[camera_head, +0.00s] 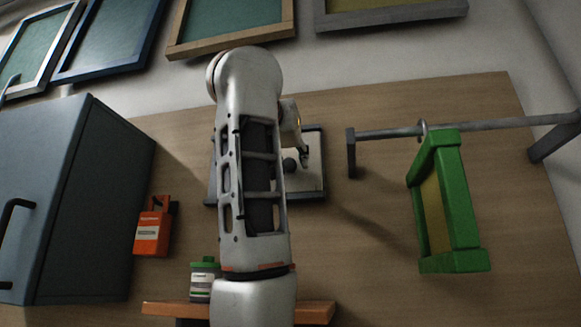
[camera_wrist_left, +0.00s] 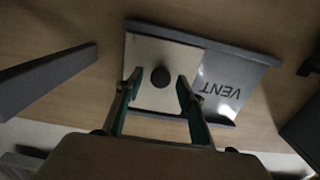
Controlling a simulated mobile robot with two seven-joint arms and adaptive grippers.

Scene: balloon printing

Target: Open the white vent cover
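The white vent cover (camera_wrist_left: 147,51) is a pale square panel with a round dark knob (camera_wrist_left: 160,77). I cannot tell how close the tips are to the panel. My right gripper is not in view.
A green frame (camera_head: 459,205) hangs from a grey rod (camera_head: 480,125) at the right. A blue-grey cabinet (camera_head: 85,200) stands at the left, near an orange container (camera_head: 152,236). A green-lidded jar (camera_head: 204,280) stands on a wooden shelf (camera_head: 316,312).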

